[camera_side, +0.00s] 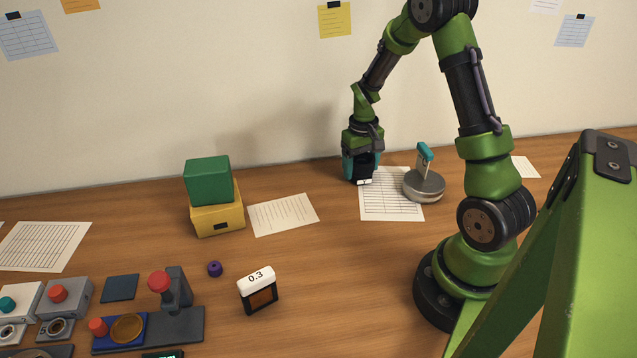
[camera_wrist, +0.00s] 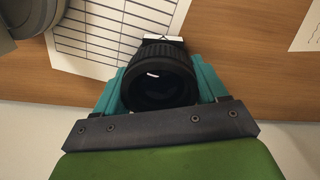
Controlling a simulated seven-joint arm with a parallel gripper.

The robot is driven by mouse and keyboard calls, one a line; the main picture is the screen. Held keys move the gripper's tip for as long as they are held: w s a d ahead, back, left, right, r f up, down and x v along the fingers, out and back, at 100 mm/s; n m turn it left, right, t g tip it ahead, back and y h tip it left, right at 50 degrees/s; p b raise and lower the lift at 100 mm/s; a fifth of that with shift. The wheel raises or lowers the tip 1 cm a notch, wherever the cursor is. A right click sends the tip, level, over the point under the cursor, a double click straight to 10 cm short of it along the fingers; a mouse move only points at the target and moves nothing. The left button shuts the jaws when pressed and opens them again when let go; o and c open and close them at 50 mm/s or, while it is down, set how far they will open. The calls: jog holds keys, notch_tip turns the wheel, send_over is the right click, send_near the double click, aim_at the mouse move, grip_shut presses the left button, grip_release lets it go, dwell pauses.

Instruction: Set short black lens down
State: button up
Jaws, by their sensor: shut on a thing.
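The short black lens (camera_wrist: 160,78) is held between the teal fingers of my gripper (camera_wrist: 160,90) in the wrist view, with its dark round opening facing the camera. In the side view my gripper (camera_side: 361,172) is low at the back of the table, at the left edge of a lined sheet (camera_side: 400,207). The lens (camera_side: 363,172) shows there as a dark shape with a white patch at its lower end. I cannot tell whether its lower end touches the table or sheet.
A round grey base with a teal-topped post (camera_side: 424,187) stands close to the right of my gripper. A green box (camera_side: 208,181) sits on a yellow box (camera_side: 217,217) to the left. A black block marked 0.3 (camera_side: 258,290) and a purple knob (camera_side: 215,269) stand nearer the front.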

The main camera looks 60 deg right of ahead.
aim_at(360, 158)
jog(key=shift+f, duration=0.1)
jog(key=o, duration=1.2)
jog(key=r, duration=1.2)
jog(key=shift+w+a, duration=0.1)
jog(key=shift+a, duration=0.1)
jog(key=s+a+r+t, duration=0.2)
jog(key=s+a+r, duration=0.1)
jog(key=a, duration=0.5)
jog(key=s+a+r+n+t+y, duration=0.1)
jog(key=s+a+r+t, duration=0.2)
jog(key=a, duration=0.5)
jog(key=s+a+r+n+t+y, duration=0.1)
jog(key=s+a+r+t, duration=0.1)
jog(key=a+r, duration=0.3)
jog(key=shift+s+a+r, duration=0.1)
jog(key=shift+s+a, duration=0.2)
jog(key=shift+a, duration=0.5)
jog(key=shift+s+a+r, duration=0.1)
jog(key=shift+s+a, duration=0.2)
jog(key=shift+a, duration=0.45)
